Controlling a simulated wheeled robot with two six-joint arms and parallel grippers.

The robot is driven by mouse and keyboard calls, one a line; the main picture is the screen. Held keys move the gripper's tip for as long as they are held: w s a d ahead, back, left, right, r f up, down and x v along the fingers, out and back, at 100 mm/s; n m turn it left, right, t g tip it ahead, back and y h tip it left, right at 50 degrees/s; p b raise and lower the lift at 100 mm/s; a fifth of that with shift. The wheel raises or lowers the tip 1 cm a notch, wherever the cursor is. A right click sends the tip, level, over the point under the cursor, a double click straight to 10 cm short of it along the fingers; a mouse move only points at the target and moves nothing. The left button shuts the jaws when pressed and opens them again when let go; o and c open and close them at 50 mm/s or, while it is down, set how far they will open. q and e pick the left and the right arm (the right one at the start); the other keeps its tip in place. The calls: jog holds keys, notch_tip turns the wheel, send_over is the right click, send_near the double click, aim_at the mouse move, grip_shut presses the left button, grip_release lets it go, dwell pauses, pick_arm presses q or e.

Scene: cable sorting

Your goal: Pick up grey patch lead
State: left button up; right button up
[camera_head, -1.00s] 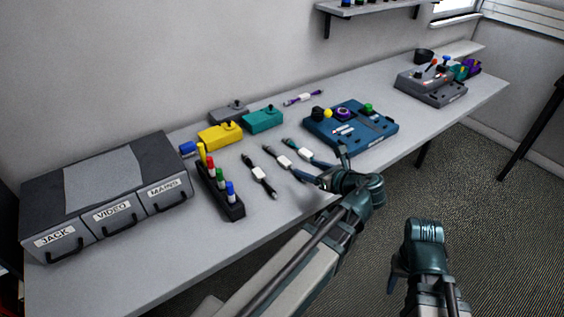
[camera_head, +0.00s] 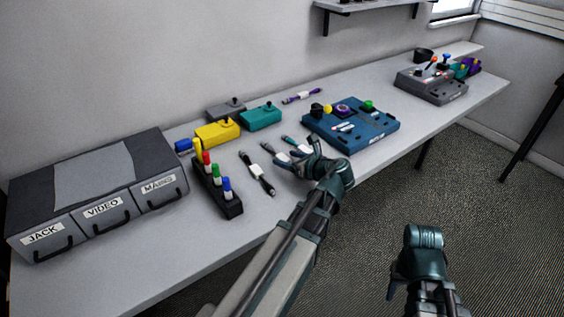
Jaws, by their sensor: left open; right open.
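Three short leads with white labels lie on the table near the middle. The leftmost is a black lead (camera_head: 257,174). The middle one, which looks grey, is the likely grey patch lead (camera_head: 268,148); its near part is hidden by my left gripper. The third is a teal lead (camera_head: 289,140), also partly covered. My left gripper (camera_head: 298,157) is open, low over the middle and teal leads; I cannot tell whether it touches either. My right gripper (camera_head: 391,290) is open and away from the table, over the floor at the lower right.
A drawer unit labelled JACK, VIDEO and MAINS (camera_head: 110,200) stands left. A black rack with coloured pegs (camera_head: 219,190) is beside the black lead. Yellow (camera_head: 217,134), teal and grey boxes stand behind. A blue panel (camera_head: 375,130) is right of my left gripper. A purple lead (camera_head: 302,96) lies behind.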

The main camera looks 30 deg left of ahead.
pick_arm(q)
jog(key=shift+x, duration=0.9)
jog(key=shift+d, duration=0.1)
grip_shut()
jog(key=shift+r, duration=0.2)
